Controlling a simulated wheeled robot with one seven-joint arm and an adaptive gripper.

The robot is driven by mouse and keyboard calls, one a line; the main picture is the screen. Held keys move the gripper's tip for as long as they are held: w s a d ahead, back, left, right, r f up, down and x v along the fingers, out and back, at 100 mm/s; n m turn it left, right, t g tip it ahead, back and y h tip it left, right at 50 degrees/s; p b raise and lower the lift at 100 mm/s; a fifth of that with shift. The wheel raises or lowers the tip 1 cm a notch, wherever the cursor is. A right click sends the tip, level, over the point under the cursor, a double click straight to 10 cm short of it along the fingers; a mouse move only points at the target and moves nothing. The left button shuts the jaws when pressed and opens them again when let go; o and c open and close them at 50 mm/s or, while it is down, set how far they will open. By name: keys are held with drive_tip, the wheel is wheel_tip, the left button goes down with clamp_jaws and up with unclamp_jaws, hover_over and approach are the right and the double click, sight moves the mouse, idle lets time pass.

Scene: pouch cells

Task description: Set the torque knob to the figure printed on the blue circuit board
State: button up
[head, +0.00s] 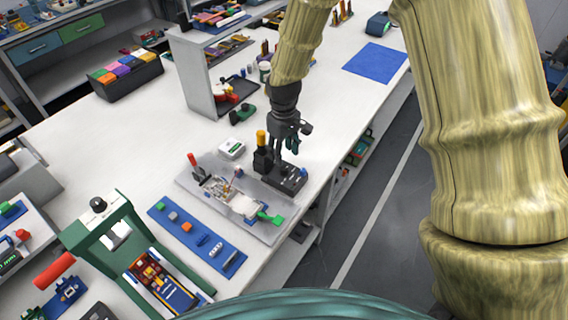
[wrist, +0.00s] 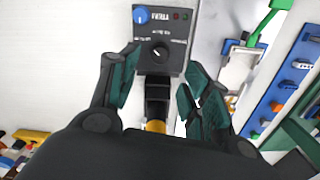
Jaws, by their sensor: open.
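A small black control box (head: 285,180) stands on the table beneath my gripper. In the wrist view its panel (wrist: 178,66) carries a blue knob (wrist: 141,16) and a black knob (wrist: 160,52) with a white pointer mark; the lettering is too small to read surely. My gripper (wrist: 158,82) is open, its fingers on either side of the panel's near part, with nothing seen held. In the head view my gripper (head: 288,146) is just above the box. A blue board with parts on it (head: 178,298) lies under the green frame; I cannot read a figure on it.
A black post with a yellow top (head: 262,152) stands beside the box. The table's right edge is close.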

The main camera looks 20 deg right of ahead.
sight(284, 167)
drive_tip(key=shift+f+p, duration=0.85)
drive_tip(key=shift+f, duration=2.8)
drive_tip(key=c, duration=1.1)
drive_tip(key=shift+o, duration=0.2)
drive_tip(key=shift+m, duration=0.3)
drive_tip(key=m, duration=0.4)
drive_tip(key=shift+m, duration=0.3)
drive_tip(key=shift+d+m, duration=0.1)
drive_tip(key=shift+m, duration=2.1)
